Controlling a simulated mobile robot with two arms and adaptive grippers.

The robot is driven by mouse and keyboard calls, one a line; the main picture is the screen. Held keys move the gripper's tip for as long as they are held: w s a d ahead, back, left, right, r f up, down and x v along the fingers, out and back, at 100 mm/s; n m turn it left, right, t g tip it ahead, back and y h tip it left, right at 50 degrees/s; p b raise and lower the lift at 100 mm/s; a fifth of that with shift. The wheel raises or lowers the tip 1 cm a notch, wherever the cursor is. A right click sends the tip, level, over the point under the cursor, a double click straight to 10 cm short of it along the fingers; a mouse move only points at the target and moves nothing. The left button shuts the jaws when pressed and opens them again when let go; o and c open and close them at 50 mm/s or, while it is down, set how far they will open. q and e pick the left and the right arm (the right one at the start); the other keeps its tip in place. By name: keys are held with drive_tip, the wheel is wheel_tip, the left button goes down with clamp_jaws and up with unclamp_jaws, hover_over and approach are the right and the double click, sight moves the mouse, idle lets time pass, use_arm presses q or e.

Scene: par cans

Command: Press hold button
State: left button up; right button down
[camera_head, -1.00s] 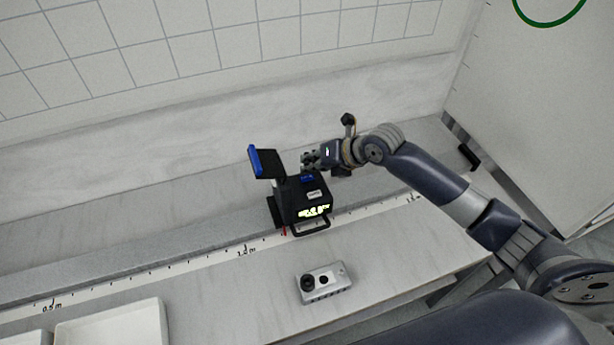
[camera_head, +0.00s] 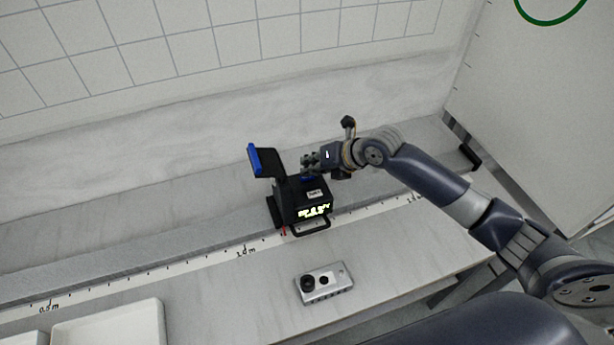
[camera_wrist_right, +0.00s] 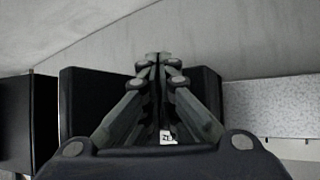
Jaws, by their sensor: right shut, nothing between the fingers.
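A bit of blue (camera_head: 308,178) shows by the fingertips. My right gripper (camera_head: 308,163) is shut and empty, at the top rear of the box; contact cannot be told. The hold button cannot be made out.
A grey control box with black knobs (camera_head: 324,283) lies on the bench in front. A white tray (camera_head: 110,328) is at the lower left. A printed ruler strip (camera_head: 185,265) runs along the bench. A tiled wall stands behind.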

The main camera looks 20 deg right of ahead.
drive_tip(key=shift+f, duration=0.25)
idle(0.4)
drive_tip(key=shift+r+p, duration=0.4)
drive_tip(key=shift+r, duration=0.4)
drive_tip(key=shift+r+p, duration=1.85)
drive_tip(key=shift+r, duration=0.7)
drive_tip(key=shift+f, duration=0.1)
